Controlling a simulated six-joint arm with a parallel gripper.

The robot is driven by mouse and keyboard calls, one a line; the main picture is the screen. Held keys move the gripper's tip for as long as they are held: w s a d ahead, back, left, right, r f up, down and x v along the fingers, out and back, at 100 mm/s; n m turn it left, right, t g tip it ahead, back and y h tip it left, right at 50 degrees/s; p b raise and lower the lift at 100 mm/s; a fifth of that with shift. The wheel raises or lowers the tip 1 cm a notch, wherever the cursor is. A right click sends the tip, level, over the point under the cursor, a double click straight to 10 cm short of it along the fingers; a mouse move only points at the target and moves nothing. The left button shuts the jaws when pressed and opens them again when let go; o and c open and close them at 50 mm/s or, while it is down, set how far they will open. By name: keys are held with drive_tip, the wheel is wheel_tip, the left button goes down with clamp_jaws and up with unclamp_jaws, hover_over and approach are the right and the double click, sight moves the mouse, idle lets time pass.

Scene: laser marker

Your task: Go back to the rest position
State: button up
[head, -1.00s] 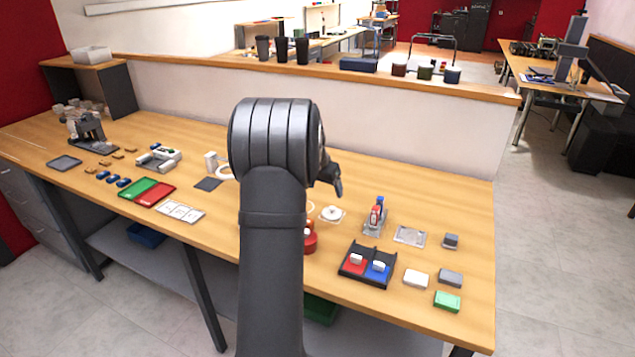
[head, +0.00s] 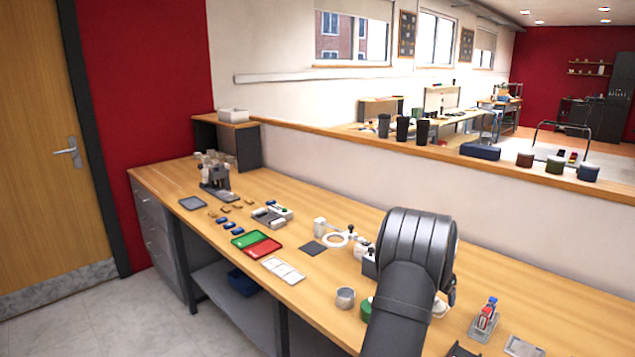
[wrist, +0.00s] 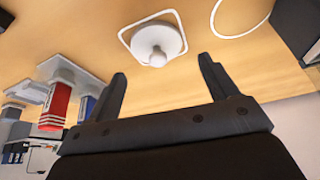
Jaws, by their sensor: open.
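My gripper (wrist: 165,88) shows in the wrist view with its two dark fingers spread apart and nothing between them. Beyond the fingertips, a white round piece with a knob (wrist: 155,45) sits on a square-outlined base on the wooden bench (wrist: 120,78). In the head view my dark arm rises at the lower right and hides part of the bench; the gripper's fingers are not clearly visible there.
A holder with red and blue items (head: 486,318) stands right of my arm. Green (head: 246,238) and red (head: 262,247) trays, white cards (head: 283,270) and a metal cup (head: 345,298) lie to the left. A low wall (head: 330,165) runs behind the bench.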

drive_tip(key=shift+r, duration=0.6)
